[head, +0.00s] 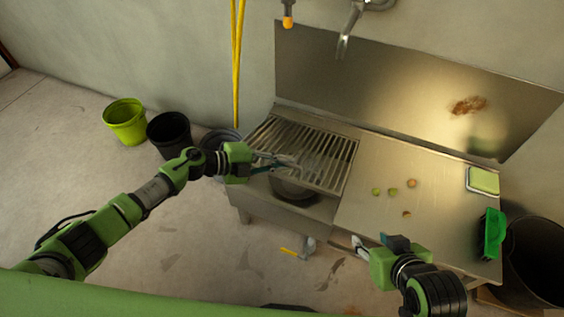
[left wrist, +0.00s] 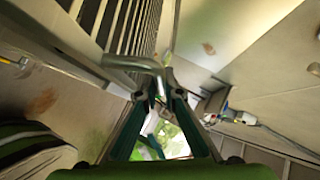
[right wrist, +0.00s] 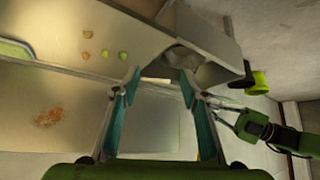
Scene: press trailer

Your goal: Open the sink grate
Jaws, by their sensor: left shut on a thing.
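The slatted metal sink grate (head: 325,147) lies over the left part of the steel sink (head: 262,206). The basin with a round dark drain area (head: 292,190) shows below its front edge, so that edge appears raised. My left gripper (head: 292,163) is at the front edge of the grate. In the left wrist view its fingers (left wrist: 160,88) are shut on a bent metal handle (left wrist: 128,62) beside the grate bars (left wrist: 118,22). My right gripper (head: 357,246) is in front of the counter, apart from the grate. The right wrist view shows its fingers (right wrist: 160,82) open and empty.
Buckets (head: 125,121) stand left. A faucet (head: 345,38) hangs above. A yellow-handled valve (head: 297,252) is below.

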